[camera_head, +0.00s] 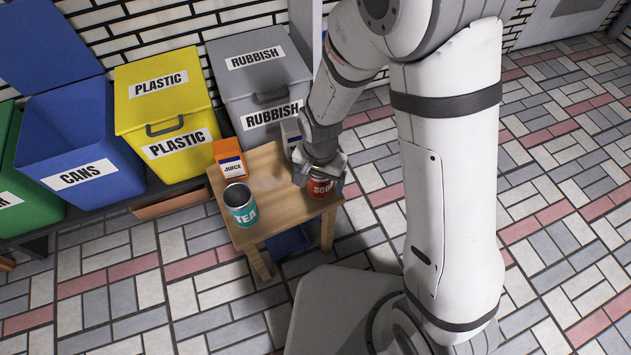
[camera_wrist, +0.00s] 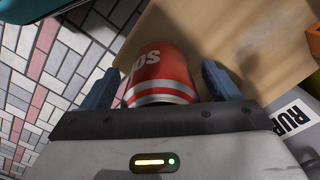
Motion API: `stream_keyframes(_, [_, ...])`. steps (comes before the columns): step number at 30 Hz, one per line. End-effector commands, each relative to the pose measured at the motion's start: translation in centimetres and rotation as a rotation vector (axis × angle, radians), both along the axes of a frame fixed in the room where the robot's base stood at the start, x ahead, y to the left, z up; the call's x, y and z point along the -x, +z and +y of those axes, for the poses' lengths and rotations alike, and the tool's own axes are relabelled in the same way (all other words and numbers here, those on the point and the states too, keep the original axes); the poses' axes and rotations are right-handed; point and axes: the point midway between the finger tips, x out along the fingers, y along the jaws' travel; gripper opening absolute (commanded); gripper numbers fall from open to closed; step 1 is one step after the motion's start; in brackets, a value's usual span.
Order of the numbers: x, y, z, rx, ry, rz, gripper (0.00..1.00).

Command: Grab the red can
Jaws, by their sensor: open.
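In the wrist view the red can (camera_wrist: 160,72) lies between the two blue fingers of my gripper (camera_wrist: 166,88). A gap shows between the can and the fingers, clearer on the right. In the head view my gripper (camera_head: 322,176) is at the can and hides its upper part. The jaws are open.
The wooden table (camera_head: 270,178) also holds a teal TEA can (camera_head: 241,205), an orange juice carton (camera_head: 229,160) and a white carton (camera_head: 291,135) behind my gripper. Blue CANS (camera_head: 80,140), yellow PLASTIC (camera_head: 165,105) and grey RUBBISH (camera_head: 262,80) bins stand behind.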

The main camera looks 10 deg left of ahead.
Motion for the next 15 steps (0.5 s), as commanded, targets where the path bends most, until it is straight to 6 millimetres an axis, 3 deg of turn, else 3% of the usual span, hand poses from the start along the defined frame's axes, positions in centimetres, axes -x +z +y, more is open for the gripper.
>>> stream_keyframes(7, [-0.04, -0.25, -0.02, -0.001, -0.001, -0.001, 0.82])
stream_keyframes(15, [-0.05, -0.24, -0.04, -0.001, -0.001, -0.001, 0.60])
